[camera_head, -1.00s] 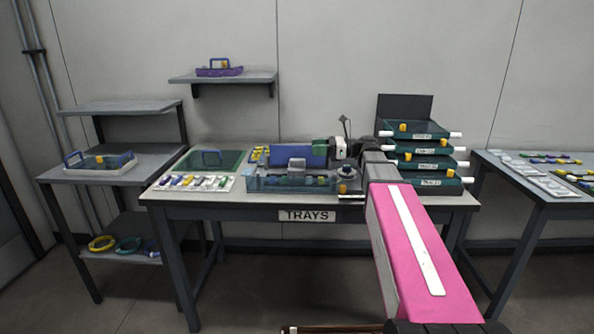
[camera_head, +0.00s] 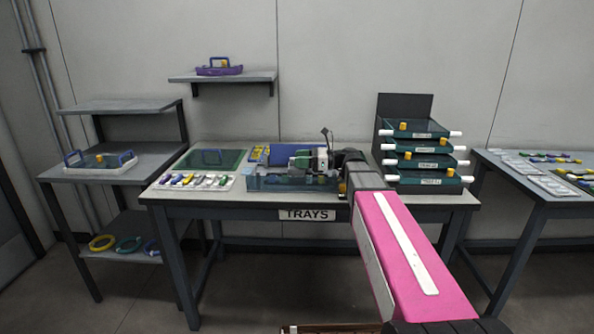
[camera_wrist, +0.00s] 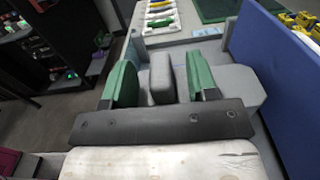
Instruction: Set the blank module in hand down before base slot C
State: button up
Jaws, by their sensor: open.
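My gripper (camera_head: 297,162) is over the work table's clear-walled base (camera_head: 262,183), in front of the blue panel (camera_head: 281,155). In the wrist view its green fingers (camera_wrist: 161,82) stand open, one on each side of a grey block (camera_wrist: 160,78), with narrow gaps showing. The block seems to stand on a wider grey body (camera_wrist: 236,84). I cannot tell whether this block is the blank module, and no module is seen clamped in my fingers. No slot letter is readable, so slot C cannot be picked out. My gripper and arm hide much of the base's right part.
A white mat with small coloured parts (camera_head: 194,182) lies left of the base, and a green tray (camera_head: 210,159) behind it. Stacked labelled trays (camera_head: 420,165) stand at the right. The blue panel rises close beside my gripper (camera_wrist: 275,85).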

jog(key=shift+a, duration=0.8)
grip_shut()
jog(key=shift+r, duration=0.1)
